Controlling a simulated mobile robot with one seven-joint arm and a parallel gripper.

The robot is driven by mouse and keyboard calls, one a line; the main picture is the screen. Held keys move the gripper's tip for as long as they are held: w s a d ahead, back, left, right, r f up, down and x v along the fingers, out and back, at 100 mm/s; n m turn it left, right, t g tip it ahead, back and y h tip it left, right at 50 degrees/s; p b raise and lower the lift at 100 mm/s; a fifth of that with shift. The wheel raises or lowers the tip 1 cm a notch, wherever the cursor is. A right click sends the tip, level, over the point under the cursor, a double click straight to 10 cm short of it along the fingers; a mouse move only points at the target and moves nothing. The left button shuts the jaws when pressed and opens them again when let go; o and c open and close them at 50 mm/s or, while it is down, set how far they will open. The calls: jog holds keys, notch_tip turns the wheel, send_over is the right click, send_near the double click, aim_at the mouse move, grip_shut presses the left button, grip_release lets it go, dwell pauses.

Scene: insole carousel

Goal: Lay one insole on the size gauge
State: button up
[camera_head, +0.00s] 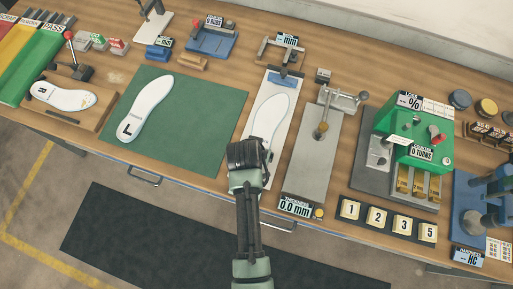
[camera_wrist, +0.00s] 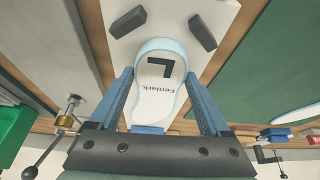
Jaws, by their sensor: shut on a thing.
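A white insole (camera_wrist: 160,100) with a blue edge, marked L and "Fenlark", sits between the two fingers of my gripper (camera_wrist: 160,76). The fingers are shut on the sides of its heel end. It lies over the white board of the size gauge (camera_wrist: 108,50), near two dark stops; whether it touches the board I cannot tell. In the head view the insole (camera_head: 271,117) lies lengthwise along the gauge (camera_head: 288,121), with my gripper (camera_head: 260,150) at its near end, hiding the heel. The gauge's blue slider (camera_head: 284,82) is at the far end.
Another L insole (camera_head: 148,105) lies on the green mat (camera_head: 205,110) to the left. An R insole (camera_head: 65,97) rests on a wooden fixture further left. A grey plate with a post (camera_head: 312,160) stands close right of the gauge. A green machine (camera_head: 412,132) is beyond it.

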jog(key=shift+f, duration=0.1)
jog(key=o, duration=1.2)
jog(key=shift+c, duration=0.2)
